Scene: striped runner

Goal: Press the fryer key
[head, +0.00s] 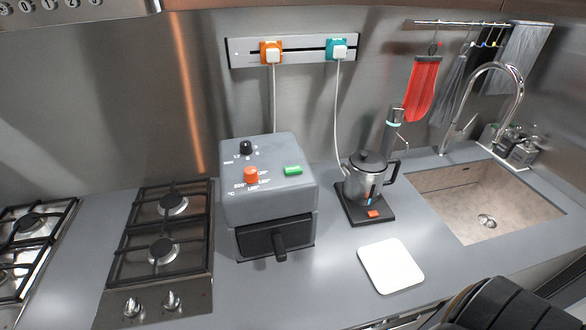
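The grey air fryer (268,203) stands on the counter in the middle of the head view, with its black drawer handle (279,248) facing front. On its top are a green key (293,170) at the right, an orange dial (250,175) and a black dial (246,147). The green key is unobstructed; I cannot tell whether it is pressed. Neither of my grippers shows. A dark rounded shape at the bottom right looks like part of my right arm, well apart from the fryer.
A kettle (368,178) on a black base (359,208) stands right of the fryer, near a white board (391,266). Gas hobs (160,240) lie left, a sink (485,201) right. White cords hang behind from the wall rail (300,52).

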